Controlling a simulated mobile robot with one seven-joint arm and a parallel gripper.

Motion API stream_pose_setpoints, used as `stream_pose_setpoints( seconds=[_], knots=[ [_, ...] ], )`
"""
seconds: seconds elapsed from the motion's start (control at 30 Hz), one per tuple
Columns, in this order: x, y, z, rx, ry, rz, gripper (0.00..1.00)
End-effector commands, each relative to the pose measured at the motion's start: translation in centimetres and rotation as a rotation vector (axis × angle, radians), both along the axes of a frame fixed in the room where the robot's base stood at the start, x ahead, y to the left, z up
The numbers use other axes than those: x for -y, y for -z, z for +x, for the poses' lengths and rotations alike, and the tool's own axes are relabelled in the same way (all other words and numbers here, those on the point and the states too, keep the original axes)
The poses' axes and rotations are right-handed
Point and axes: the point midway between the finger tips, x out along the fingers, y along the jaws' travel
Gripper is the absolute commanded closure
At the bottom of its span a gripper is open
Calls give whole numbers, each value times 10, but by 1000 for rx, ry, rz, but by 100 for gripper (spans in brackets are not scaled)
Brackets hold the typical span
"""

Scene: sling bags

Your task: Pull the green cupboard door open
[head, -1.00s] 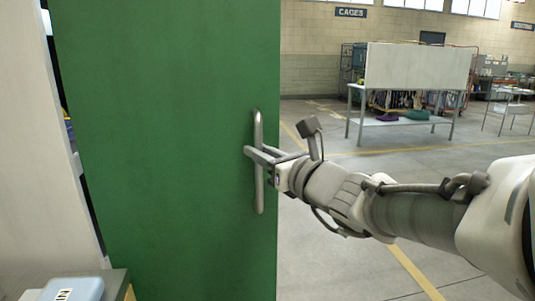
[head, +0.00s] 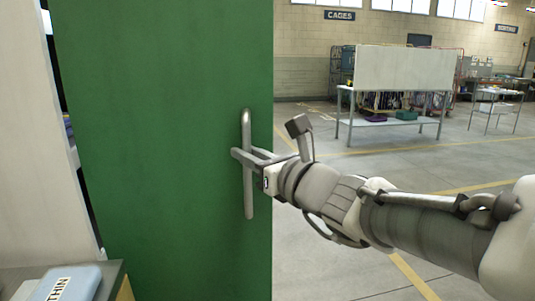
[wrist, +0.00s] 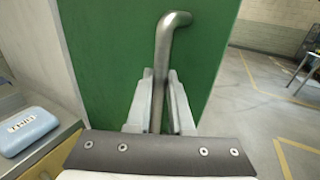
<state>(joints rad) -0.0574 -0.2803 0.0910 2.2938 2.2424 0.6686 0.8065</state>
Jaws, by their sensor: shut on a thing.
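The green cupboard door (head: 150,150) fills the left half of the head view. It stands open, with a narrow dark gap between it and the pale panel (head: 35,140) at left. A grey vertical bar handle (head: 247,195) is near its right edge. My gripper (head: 246,155) is shut on the middle of this handle, reaching in from the right. In the wrist view, the fingers (wrist: 160,95) lie either side of the handle (wrist: 168,40), against the green door (wrist: 100,35).
A blue case (head: 75,284) with a white label lies on a low surface (head: 115,275) at lower left. Open concrete floor (head: 350,265) lies right of the door. A table with a white board (head: 400,70) stands far back.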

Motion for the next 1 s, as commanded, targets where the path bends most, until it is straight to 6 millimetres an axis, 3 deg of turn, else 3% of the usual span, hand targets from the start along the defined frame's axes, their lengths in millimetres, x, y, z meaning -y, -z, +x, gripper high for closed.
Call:
stream_pose_setpoints(
  seconds=[0.03,0.27,0.3,0.43,0.77,1.0],
  knots=[
    [-7,-2,-3,6,-19,-2,100],
    [-7,-2,-3,7,-19,-1,100],
    [-7,-2,-3,7,-19,-1,75],
    [-6,-2,-3,6,-15,-1,52],
    [-1,-2,-3,3,-6,0,50],
    [19,-4,-28,4,-4,0,50]
  ],
)
